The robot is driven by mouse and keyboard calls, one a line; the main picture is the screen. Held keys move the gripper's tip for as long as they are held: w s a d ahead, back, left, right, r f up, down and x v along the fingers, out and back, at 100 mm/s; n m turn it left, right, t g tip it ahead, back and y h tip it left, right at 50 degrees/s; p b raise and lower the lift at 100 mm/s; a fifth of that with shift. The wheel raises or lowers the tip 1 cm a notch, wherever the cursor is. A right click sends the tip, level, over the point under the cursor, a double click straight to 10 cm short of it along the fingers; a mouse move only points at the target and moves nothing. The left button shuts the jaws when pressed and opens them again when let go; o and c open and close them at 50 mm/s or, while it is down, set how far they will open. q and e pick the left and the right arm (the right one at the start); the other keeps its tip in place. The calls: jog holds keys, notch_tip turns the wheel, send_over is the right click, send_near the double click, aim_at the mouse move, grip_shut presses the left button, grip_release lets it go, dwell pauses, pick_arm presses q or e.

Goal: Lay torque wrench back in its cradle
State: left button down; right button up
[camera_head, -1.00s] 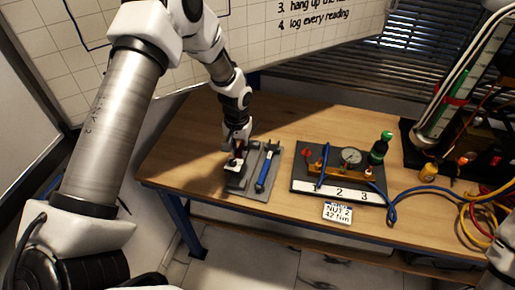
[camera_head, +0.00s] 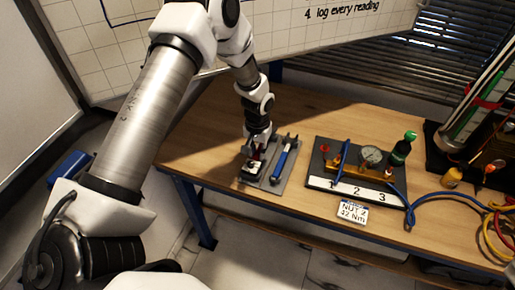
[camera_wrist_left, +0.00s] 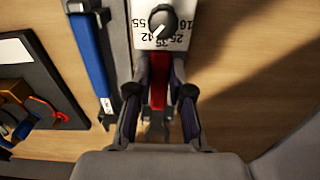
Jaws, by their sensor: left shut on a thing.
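A blue-handled torque wrench (camera_head: 281,160) lies lengthwise on a grey base plate (camera_head: 271,182), beside a dial block (camera_head: 250,174). In the left wrist view the blue handle (camera_wrist_left: 89,55) shows at the left, apart from my fingers. My left gripper (camera_head: 257,155) is low over the plate, left of the wrench. In its wrist view the gripper (camera_wrist_left: 158,78) is shut on a red part (camera_wrist_left: 158,88) just below the white dial face with a black knob (camera_wrist_left: 162,20). The red part's far end is hidden. My right gripper is out of view.
A tag reading NUT 2, 42 Nm (camera_head: 352,211) lies in front. Blue, yellow and red hoses (camera_head: 470,205) lie at the right. The wooden table behind the plate is clear.

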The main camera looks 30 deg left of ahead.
pick_arm(q)
jog(key=shift+p, duration=0.4)
dwell(0.8)
jog(key=shift+f+b, duration=0.45)
jog(key=shift+f, duration=0.4)
jog(key=c, duration=1)
grip_release()
jog(key=shift+s, duration=0.1)
notch_tip(320, 180, up, 12)
jog(key=shift+r, duration=0.1)
